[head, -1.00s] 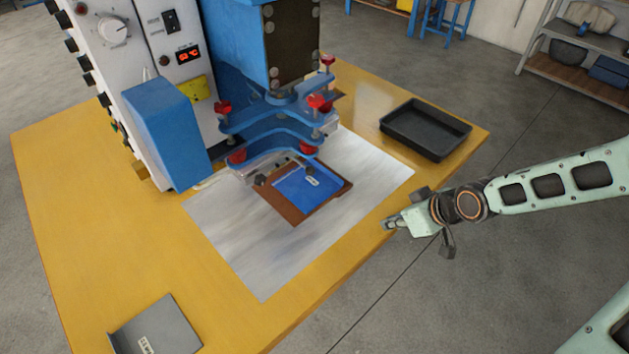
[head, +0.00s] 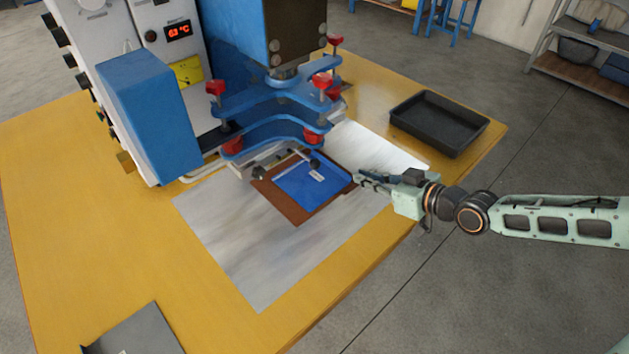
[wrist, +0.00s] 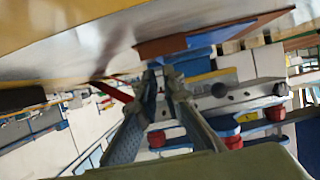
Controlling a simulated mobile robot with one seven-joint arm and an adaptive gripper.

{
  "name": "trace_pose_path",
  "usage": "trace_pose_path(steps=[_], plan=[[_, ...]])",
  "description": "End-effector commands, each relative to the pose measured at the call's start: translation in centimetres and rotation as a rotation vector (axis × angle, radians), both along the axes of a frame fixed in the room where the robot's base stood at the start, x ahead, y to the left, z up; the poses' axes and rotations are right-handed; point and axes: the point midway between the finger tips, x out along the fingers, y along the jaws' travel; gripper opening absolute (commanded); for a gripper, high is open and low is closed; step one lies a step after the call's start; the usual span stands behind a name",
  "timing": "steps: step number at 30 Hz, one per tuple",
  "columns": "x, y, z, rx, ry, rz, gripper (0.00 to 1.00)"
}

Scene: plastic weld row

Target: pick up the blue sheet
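The blue sheet (head: 302,190) lies flat on a brown board (head: 298,217) under the front of the press, with a small white label on its upper right part. My gripper (head: 358,180) is at the right corner of the board, beside the sheet and pointing left toward it. In the wrist view, tilted so that the table is at the top, the two fingers (wrist: 161,72) stand apart with a gap between them and nothing held. The brown board's edge (wrist: 205,38) shows just beyond the fingertips. Whether a finger touches the board or sheet I cannot tell.
The blue press head (head: 275,100) with red knobs hangs over the sheet's far side. A pale mat (head: 235,255) lies under the board on the yellow table (head: 60,230). A black tray (head: 440,123) stands at the back right. A grey plate (head: 135,335) lies at the front left.

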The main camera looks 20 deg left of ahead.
Motion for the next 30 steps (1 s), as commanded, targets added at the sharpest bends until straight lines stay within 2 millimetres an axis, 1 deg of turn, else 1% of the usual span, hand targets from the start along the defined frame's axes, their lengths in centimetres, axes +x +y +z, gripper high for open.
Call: trace_pose_path(steps=[1, 3, 10, 15, 20, 24, 30], plan=[[0.1, 0.5, -0.4, -0.001, 0.0, 0.002, 0.08], [0.4, 0.9, -0.6, -0.002, 0.0, 0.001, 0.08], [0.8, 1.9, -1.0, -0.001, 0.0, 0.0, 0.08], [1.6, 3.7, -2.2, -0.003, -0.001, 0.003, 0.08], [2.2, 5.2, -2.7, -0.002, 0.001, 0.001, 0.08], [2.5, 5.6, -2.8, -0.001, -0.001, -0.001, 0.08], [2.5, 5.6, -2.8, -0.001, 0.0, -0.001, 0.08]])
